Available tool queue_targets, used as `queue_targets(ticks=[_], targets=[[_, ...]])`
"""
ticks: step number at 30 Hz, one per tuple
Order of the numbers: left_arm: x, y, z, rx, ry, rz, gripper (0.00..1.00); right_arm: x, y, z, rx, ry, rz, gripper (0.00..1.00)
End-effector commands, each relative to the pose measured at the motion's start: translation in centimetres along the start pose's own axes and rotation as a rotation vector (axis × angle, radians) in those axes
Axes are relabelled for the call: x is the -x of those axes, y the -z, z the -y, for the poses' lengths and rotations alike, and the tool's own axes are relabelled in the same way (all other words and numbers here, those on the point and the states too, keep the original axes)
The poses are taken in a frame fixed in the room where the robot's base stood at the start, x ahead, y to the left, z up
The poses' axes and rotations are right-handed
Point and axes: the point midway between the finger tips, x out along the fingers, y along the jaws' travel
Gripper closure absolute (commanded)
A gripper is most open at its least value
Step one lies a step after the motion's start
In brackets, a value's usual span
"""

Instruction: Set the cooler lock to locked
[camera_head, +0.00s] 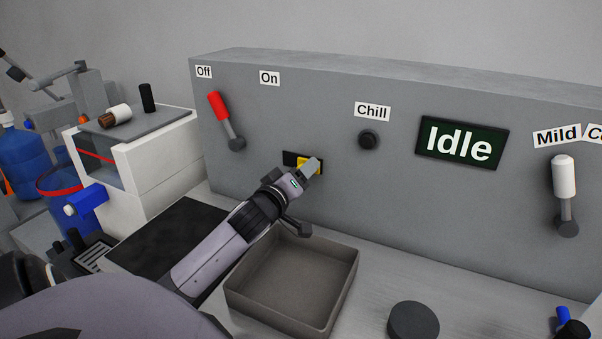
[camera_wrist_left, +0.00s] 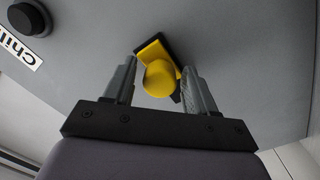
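The yellow slider knob (camera_head: 302,161), which looks like the cooler lock, sits in a short black slot (camera_head: 289,158) on the grey panel. In the head view it stands toward the slot's right end, with black showing on its left. No label is visible beside it. My left gripper (camera_head: 312,168) is at the knob and partly covers it. In the left wrist view the round yellow knob (camera_wrist_left: 159,78) lies between the two open fingers (camera_wrist_left: 160,85), with a small gap visible on the left side. My right gripper is not in view.
The panel also carries a red lever (camera_head: 217,106) near Off and On, a dark Chill knob (camera_head: 368,140), an Idle display (camera_head: 461,142) and a white lever (camera_head: 564,177). An empty grey tray (camera_head: 337,296) is below my left arm. A dark round piece (camera_head: 413,321) stands to its right.

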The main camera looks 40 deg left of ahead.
Motion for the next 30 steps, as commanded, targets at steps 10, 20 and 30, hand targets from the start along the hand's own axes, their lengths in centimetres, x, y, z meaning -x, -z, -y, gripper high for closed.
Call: queue_targets(ticks=[10,20,30], targets=[[0.0,0.5,0.4,-0.003,0.001,0.0,1.0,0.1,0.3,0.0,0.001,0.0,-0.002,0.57],[0.3,3.3,3.1,-0.002,0.001,-0.002,1.0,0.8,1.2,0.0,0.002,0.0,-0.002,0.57],[0.2,3.3,3.2,-0.002,0.002,-0.005,0.4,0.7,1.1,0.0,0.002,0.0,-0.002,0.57]])
